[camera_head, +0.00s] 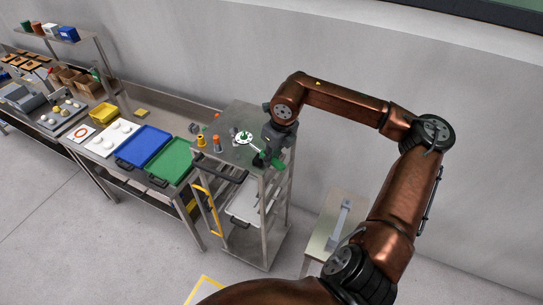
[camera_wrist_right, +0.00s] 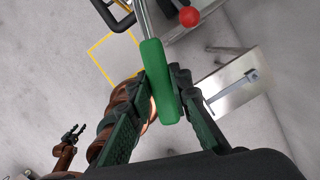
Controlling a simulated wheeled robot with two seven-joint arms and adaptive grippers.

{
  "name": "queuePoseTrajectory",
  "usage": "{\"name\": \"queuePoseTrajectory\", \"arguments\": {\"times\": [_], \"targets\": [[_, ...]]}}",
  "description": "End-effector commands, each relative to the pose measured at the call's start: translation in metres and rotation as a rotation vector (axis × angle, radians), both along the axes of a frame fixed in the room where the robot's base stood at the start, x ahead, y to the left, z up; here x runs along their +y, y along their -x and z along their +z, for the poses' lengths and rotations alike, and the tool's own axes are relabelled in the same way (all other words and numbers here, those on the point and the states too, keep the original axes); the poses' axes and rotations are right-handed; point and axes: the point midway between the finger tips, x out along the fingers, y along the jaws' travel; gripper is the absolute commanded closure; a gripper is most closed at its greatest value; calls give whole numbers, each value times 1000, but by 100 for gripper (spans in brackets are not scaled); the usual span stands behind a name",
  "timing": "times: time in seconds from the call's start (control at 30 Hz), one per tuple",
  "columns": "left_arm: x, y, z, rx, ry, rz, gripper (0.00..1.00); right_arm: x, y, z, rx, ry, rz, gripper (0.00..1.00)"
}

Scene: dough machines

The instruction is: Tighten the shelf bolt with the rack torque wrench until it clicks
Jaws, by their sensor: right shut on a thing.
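The torque wrench has a green handle (camera_wrist_right: 158,85) and a metal shaft running out of the top of the right wrist view. My right gripper (camera_wrist_right: 160,95) is shut on the green handle. In the head view the right gripper (camera_head: 272,150) is at the right side of the metal rack's top (camera_head: 232,152), with the green handle (camera_head: 277,163) showing below it. The wrench's far end is out of the wrist view. I cannot make out the shelf bolt. My left gripper (camera_wrist_right: 74,133) shows small at the lower left of the wrist view, fingers apart and empty.
On the rack top are a round white-and-green disc (camera_head: 243,138), an orange item (camera_head: 216,141) and a yellow item (camera_head: 201,140). A red ball (camera_wrist_right: 189,17) shows near the shaft. A small table (camera_head: 325,232) stands right of the rack. A long bench with blue (camera_head: 146,146) and green (camera_head: 170,160) trays is left.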

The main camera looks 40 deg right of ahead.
Motion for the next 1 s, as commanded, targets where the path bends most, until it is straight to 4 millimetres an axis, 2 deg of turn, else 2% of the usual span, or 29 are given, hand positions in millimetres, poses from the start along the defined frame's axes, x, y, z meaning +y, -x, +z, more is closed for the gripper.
{"name": "queuePoseTrajectory", "arguments": {"times": [0.63,0.83,1.0], "targets": [[1,2,-22,3,-1,0,60,0,-1,-42,-2,-1,2,100],[1,2,-20,3,-1,0,60,0,-1,-40,-3,-1,2,100],[1,2,-27,3,-1,-1,60,0,0,-44,-7,0,2,100]]}}
